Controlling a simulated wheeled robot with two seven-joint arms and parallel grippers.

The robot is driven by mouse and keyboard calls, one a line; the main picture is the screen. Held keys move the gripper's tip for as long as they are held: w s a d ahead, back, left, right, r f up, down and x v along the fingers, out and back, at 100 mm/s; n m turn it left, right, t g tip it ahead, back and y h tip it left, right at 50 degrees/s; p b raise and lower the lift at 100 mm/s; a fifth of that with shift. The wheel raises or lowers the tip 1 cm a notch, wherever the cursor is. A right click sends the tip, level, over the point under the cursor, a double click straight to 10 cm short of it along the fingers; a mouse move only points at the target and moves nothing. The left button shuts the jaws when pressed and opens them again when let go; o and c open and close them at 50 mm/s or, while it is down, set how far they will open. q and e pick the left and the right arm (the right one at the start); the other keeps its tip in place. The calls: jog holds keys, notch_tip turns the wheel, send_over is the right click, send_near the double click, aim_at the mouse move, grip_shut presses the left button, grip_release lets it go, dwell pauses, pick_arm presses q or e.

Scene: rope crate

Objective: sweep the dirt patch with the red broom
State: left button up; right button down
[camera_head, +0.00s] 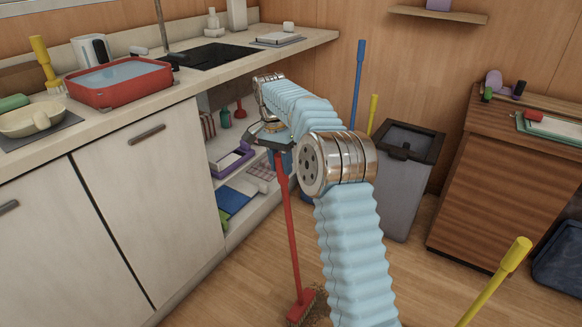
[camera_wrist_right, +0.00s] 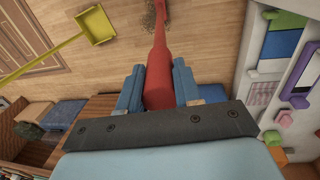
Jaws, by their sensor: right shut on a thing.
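The red broom (camera_head: 291,225) hangs nearly upright, its red head with brown bristles (camera_head: 300,308) low at the floor. I cannot tell whether the bristles touch it. The dirt patch (camera_head: 319,302) is a brown speckled area beside the broom head, partly hidden by my right arm. In the right wrist view the red handle (camera_wrist_right: 158,68) runs away from the jaws towards the dirt patch (camera_wrist_right: 148,18) at the top edge. My right gripper (camera_head: 277,142) is shut on the broom's upper handle; its blue fingers (camera_wrist_right: 158,88) flank it. My left gripper is not in view.
An open cupboard with shelves (camera_head: 240,207) stands left of the broom. A grey bin (camera_head: 410,190) and wooden cabinet (camera_head: 500,190) stand at the right. A yellow dustpan (camera_wrist_right: 97,25) lies near the dirt. A yellow handle (camera_head: 495,282) rises at the lower right. Floor between is clear.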

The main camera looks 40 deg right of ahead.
jog(key=w, duration=0.1)
jog(key=w+a, duration=0.1)
jog(key=w, duration=0.2)
jog(key=shift+w+a, duration=0.1)
jog(key=shift+a, duration=0.2)
dwell(0.3)
jog(key=s+b, duration=0.1)
jog(key=b, duration=0.1)
jog(key=s+b, duration=0.1)
jog(key=b, duration=0.1)
jog(key=s+d+b, duration=0.1)
jog(key=b, duration=0.1)
jog(key=shift+s+d+f, duration=0.1)
jog(key=shift+s+f, duration=0.05)
jog(key=shift+f, duration=0.2)
pick_arm(q)
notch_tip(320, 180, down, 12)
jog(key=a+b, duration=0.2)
jog(key=b, duration=0.3)
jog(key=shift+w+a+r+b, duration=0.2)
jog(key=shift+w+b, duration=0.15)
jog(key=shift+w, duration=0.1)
pick_arm(e)
jog(key=shift+t+y, duration=0.3)
jog(key=shift+t, duration=0.3)
jog(key=s, duration=0.1)
jog(key=s+d, duration=0.1)
jog(key=s, duration=0.1)
jog(key=s+d+r, duration=0.1)
jog(key=s, duration=0.1)
